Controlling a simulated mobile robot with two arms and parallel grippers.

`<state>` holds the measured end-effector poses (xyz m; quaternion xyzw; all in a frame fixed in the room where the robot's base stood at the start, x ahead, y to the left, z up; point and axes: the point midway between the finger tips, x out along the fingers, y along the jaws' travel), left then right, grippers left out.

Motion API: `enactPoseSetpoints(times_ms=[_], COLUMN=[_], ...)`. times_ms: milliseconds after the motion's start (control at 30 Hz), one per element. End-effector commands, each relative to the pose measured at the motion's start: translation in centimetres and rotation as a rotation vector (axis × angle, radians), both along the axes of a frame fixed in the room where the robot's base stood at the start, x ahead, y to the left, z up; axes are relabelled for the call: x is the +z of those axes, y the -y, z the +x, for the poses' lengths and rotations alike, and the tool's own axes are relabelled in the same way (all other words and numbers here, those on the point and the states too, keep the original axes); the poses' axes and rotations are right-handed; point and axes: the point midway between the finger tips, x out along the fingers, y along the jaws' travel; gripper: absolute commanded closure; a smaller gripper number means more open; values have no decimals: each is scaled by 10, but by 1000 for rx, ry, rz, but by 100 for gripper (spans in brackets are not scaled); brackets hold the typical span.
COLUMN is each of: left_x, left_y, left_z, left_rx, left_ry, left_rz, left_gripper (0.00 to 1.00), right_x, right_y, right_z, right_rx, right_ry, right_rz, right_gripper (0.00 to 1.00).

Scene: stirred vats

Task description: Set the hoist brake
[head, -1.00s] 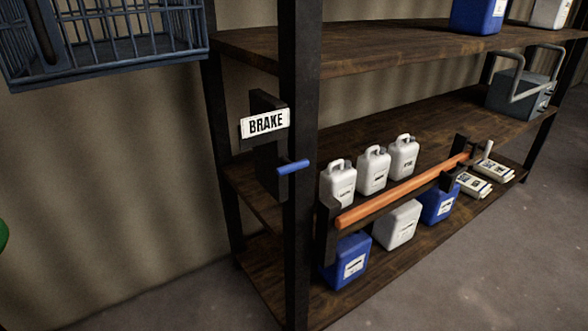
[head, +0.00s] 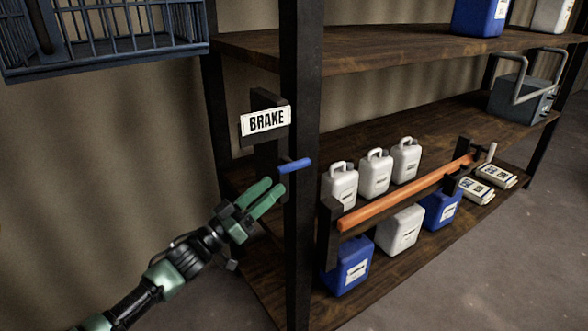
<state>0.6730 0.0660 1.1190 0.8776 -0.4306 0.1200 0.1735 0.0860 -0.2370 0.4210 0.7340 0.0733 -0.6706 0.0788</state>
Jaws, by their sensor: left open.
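The hoist brake is a dark bracket on the shelf's front post, with a white BRAKE label (head: 266,122). A blue brake handle (head: 295,166) sticks out to the right below the label. My left gripper (head: 270,195) comes in from the lower left, with green fingers pointing up and right. It is open and empty, just below and left of the blue handle, and appears apart from it. My right gripper is not in view.
A dark shelf post (head: 301,240) stands right beside the handle. An orange bar (head: 400,195) runs along the shelf front, with white jugs (head: 374,174) and blue jugs (head: 348,266) around it. A blue wire cage (head: 110,40) hangs at the upper left.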

Motion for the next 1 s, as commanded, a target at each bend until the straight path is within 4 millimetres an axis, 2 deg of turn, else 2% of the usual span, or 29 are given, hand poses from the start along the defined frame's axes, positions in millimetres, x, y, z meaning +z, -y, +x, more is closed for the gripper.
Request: enactPoseSetpoints(times_ms=[33, 133, 533, 700, 933, 967, 1000], left_x=[9, 18, 39, 41, 41, 41, 41], left_y=[4, 11, 53, 61, 61, 61, 61], left_z=[-3, -1, 34, 40, 41, 41, 41], left_rx=[-21, -33, -28, -28, -28, -28, -27], left_ry=[14, 16, 15, 15, 15, 15, 14], left_rz=[-6, -12, -10, -9, -9, -9, -9], left_gripper=[59, 59, 59, 59, 59, 61, 72], right_x=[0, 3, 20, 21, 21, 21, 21], right_y=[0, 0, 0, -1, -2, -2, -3], right_z=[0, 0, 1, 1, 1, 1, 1], right_rx=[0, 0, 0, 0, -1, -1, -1], right_ry=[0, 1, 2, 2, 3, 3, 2], right_rz=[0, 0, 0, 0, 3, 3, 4], right_gripper=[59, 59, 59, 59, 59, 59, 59])
